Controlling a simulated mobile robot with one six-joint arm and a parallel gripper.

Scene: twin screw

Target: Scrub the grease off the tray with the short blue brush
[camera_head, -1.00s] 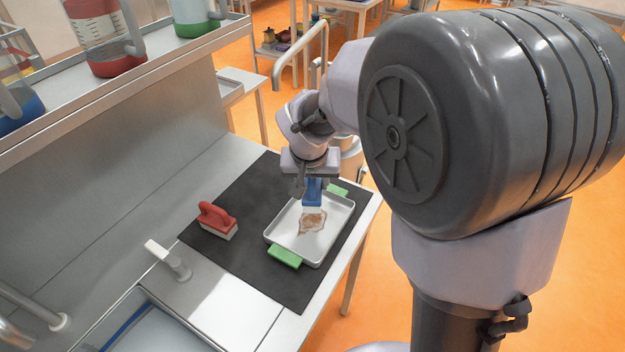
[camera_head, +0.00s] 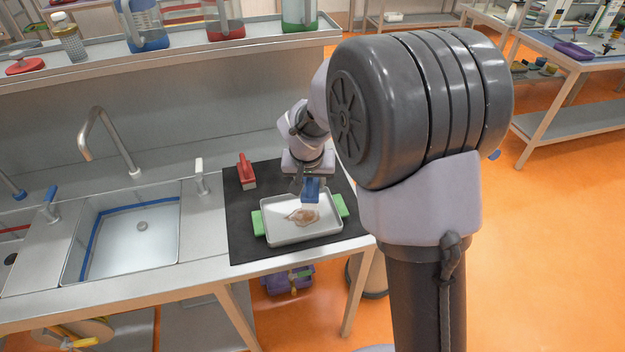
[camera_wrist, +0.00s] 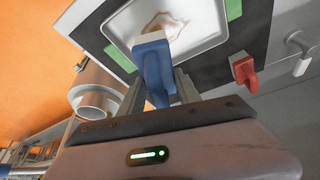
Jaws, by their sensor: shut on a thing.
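My gripper (camera_head: 308,183) is shut on the blue brush (camera_head: 312,190) and holds it bristles down over the tray. The brush also shows in the wrist view (camera_wrist: 153,68), blue handle between the fingers and pale bristles at its far end. The shallow light grey tray (camera_head: 278,231) lies on a black mat, with a green block (camera_head: 259,222) at its left end and another green block (camera_head: 341,205) at its right. A brown grease patch (camera_head: 303,216) marks the tray's middle. The bristles are at the patch's back edge; I cannot tell whether they touch.
A red brush (camera_head: 246,171) stands on the black mat (camera_head: 240,240) behind and left of the tray. A small white-topped tap (camera_head: 201,177) and a sink (camera_head: 115,240) are farther left. A shelf with jugs runs along the back.

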